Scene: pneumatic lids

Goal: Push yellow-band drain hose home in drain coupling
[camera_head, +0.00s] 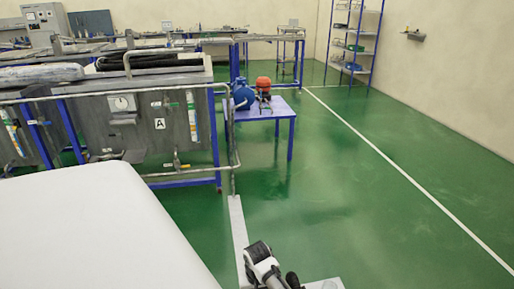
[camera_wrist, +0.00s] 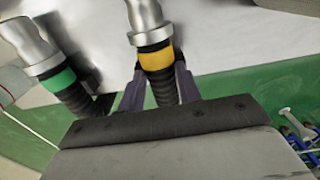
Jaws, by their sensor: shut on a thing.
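The yellow-band drain hose (camera_wrist: 157,58) is in the upper middle of the wrist view, with black ribbed hose below its yellow band. My gripper (camera_wrist: 160,82) is shut on the black ribbed part just under the band, one dark finger on each side. A silvery metal drain coupling (camera_wrist: 146,16) is in line directly above the hose end. A black ring lies between the metal and the yellow band. How deep the hose end sits in the coupling cannot be told. I cannot make out the hose or coupling in the head view.
A green-band hose (camera_wrist: 58,80) meets a second metal coupling (camera_wrist: 26,42) to the left, close to my gripper. Small blue and metal items (camera_wrist: 300,140) show at lower right. In the head view, a blue table (camera_head: 262,112) stands beyond, with open green floor (camera_head: 350,190) to its right.

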